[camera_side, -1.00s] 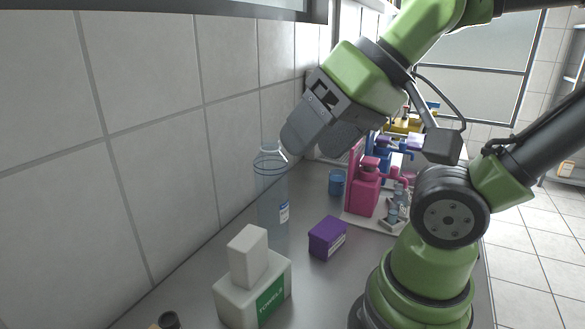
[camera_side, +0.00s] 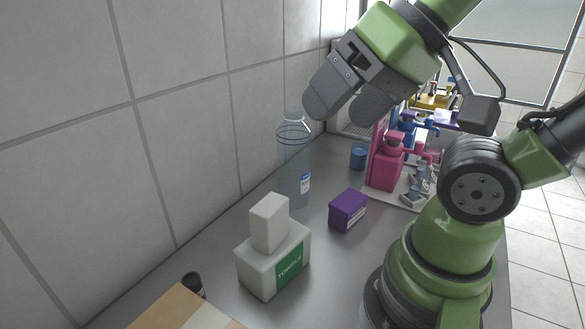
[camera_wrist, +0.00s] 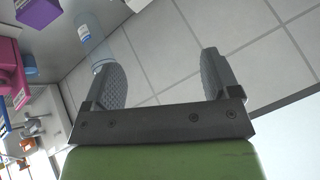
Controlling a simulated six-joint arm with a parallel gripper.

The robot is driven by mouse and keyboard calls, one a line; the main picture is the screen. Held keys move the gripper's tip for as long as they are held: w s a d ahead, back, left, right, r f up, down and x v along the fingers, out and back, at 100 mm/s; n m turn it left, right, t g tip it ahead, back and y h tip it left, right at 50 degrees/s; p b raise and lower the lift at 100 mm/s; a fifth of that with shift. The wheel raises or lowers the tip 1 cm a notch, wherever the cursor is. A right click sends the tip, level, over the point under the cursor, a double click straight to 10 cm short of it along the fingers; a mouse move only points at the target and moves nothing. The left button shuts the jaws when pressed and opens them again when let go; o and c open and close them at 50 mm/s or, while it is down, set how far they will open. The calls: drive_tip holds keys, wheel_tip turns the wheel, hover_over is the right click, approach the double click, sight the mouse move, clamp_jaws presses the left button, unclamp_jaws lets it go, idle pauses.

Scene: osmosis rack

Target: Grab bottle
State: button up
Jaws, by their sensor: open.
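The bottle (camera_side: 294,172) is tall, clear and bluish, with a small white and blue label. It stands upright on the grey counter near the tiled wall. It also shows in the wrist view (camera_wrist: 86,32), at upper left. My gripper (camera_side: 343,107) is open and empty. In the side view, its left finger is just above and right of the bottle's neck. In the wrist view, the gap between the fingers (camera_wrist: 160,67) holds only background. The bottle's neck end meets the left finger's outline there, outside the gap; I cannot tell whether they touch.
A purple box (camera_side: 347,210) stands right of the bottle. A white towels dispenser (camera_side: 272,262) stands in front. A pink pump unit (camera_side: 385,170) and a blue cup (camera_side: 358,157) are behind. A black-capped item (camera_side: 193,284) and cardboard box (camera_side: 180,310) are at the front.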

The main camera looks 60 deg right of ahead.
drive_tip(key=shift+o, duration=1.2)
drive_tip(key=m+g+h, duration=0.3)
drive_tip(key=g, duration=0.3)
hover_over(294, 109)
drive_tip(key=a, duration=0.1)
wheel_tip(294, 109, down, 3)
drive_tip(key=shift+s+r, duration=0.15)
drive_tip(key=shift+r, duration=0.05)
drive_tip(key=f, duration=0.4)
drive_tip(key=shift+w+d+f, duration=0.1)
drive_tip(key=shift+w+d, duration=0.1)
drive_tip(key=shift+d, duration=0.1)
drive_tip(key=f, duration=0.6)
drive_tip(key=shift+d, duration=0.25)
drive_tip(key=shift+r, duration=0.1)
